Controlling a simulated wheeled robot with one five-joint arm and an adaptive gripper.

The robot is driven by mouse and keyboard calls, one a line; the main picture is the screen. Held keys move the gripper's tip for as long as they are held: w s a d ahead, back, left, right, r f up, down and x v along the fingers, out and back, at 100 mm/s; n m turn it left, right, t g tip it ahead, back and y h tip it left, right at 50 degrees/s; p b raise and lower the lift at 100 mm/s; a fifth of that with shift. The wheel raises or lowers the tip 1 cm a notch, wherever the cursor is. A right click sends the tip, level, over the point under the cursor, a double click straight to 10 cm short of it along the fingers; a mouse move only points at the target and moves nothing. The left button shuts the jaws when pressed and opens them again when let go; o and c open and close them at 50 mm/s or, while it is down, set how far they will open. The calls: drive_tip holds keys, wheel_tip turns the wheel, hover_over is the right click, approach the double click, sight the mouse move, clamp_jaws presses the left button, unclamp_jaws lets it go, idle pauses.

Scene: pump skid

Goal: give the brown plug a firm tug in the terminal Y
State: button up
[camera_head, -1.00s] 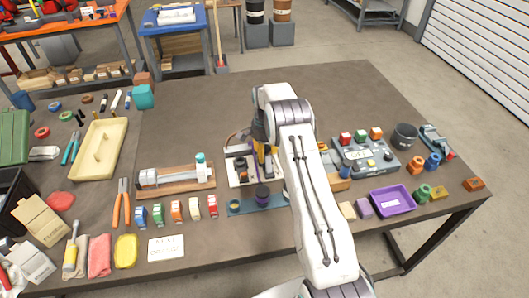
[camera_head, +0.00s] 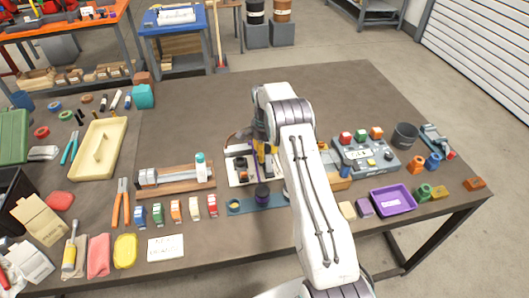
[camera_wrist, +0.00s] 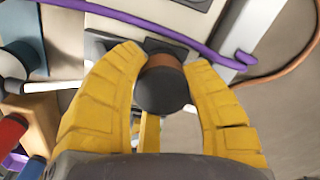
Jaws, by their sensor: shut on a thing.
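The brown plug (camera_wrist: 163,88) shows in the wrist view as a dark round body with a brown band at its far end. My gripper (camera_wrist: 161,58) has its two yellow fingers closed around the plug, one on each side. The plug's far end meets a pale terminal block (camera_wrist: 180,18); I cannot tell how deep it sits, and no letter Y is readable. In the head view my gripper (camera_head: 261,150) is over the white board (camera_head: 240,180), and my arm hides the plug there.
A purple cable (camera_wrist: 140,22) crosses the block in front of the fingers. A brown cable (camera_wrist: 285,72) curves off to the right. In the head view a dark purple knob (camera_head: 262,195) stands near the board, and a grey control box (camera_head: 365,158) is to the right.

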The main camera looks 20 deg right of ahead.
drive_tip(key=shift+a+f, duration=0.1)
drive_tip(key=shift+f, duration=0.05)
drive_tip(key=o, duration=1.3)
drive_tip(key=shift+c, duration=0.2)
wheel_tip(320, 180, up, 12)
drive_tip(key=shift+r, duration=0.1)
drive_tip(key=s+a+r+n+t, duration=0.1)
drive_tip(key=s+a+r+n, duration=0.25)
drive_tip(key=s+r, duration=0.45)
drive_tip(key=s+a+r+n+t, duration=0.1)
drive_tip(key=s+a+r+n, duration=0.25)
drive_tip(key=s+r, duration=0.45)
drive_tip(key=s+a+f+n+t, duration=0.1)
drive_tip(key=s+a+n, duration=0.1)
drive_tip(key=s, duration=0.9)
drive_tip(key=s+a+f+n+t, duration=0.1)
drive_tip(key=s+a+n, duration=0.2)
drive_tip(key=s, duration=0.7)
drive_tip(key=shift+s+n, duration=0.35)
drive_tip(key=shift+n, duration=0.45)
